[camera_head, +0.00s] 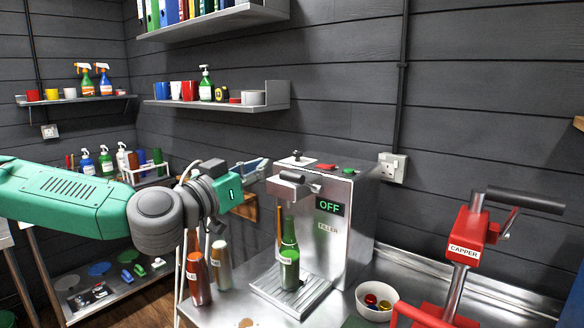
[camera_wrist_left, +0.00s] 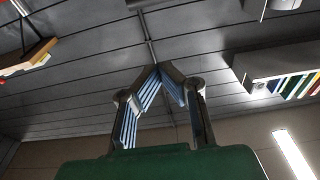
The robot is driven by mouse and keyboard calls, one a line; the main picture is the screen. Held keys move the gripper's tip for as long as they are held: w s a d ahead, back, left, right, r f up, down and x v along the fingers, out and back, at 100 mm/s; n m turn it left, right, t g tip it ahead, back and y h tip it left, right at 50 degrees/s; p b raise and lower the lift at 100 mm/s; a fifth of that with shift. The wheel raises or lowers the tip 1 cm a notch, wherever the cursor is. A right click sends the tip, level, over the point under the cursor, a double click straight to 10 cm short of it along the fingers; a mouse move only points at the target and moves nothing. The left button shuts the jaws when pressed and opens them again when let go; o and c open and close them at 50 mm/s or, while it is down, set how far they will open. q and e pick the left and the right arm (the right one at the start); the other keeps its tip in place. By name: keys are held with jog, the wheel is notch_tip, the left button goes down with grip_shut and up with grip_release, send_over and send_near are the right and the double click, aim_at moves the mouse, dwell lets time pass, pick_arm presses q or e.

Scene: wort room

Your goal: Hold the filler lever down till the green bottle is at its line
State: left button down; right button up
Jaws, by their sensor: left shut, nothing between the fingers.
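The green bottle (camera_head: 289,258) stands upright on the filler's ribbed tray (camera_head: 312,296), under the head of the steel filler (camera_head: 346,232). Its label faces forward; I cannot make out a fill line or the liquid level. A dark grey bar, which looks like the filler lever (camera_head: 293,177), juts from the filler's front above the bottle. The filler's display (camera_head: 329,207) reads OFF. My left gripper (camera_head: 262,165) is left of the filler's top, shut and empty, apparently apart from the lever. In the left wrist view its blue-padded fingertips (camera_wrist_left: 158,68) meet. My right gripper is not in view.
A brown bottle (camera_head: 198,276) and a pale-capped bottle (camera_head: 221,266) stand left of the filler. A white bowl of caps (camera_head: 375,301) and the red capper (camera_head: 466,240) are to its right. Shelves with bottles and cups line the wall behind.

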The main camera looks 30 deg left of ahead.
pick_arm(q)
jog(key=r+b, duration=0.1)
send_over(290, 175)
jog(key=shift+d+r, duration=0.1)
jog(key=shift+r, duration=0.05)
jog(key=f, duration=0.3)
jog(key=shift+w+a, duration=0.1)
jog(key=shift+a, duration=0.2)
jog(key=shift+s+a+f, duration=0.1)
jog(key=shift+s+f, duration=0.1)
jog(key=shift+f, duration=0.3)
jog(key=shift+d, duration=0.4)
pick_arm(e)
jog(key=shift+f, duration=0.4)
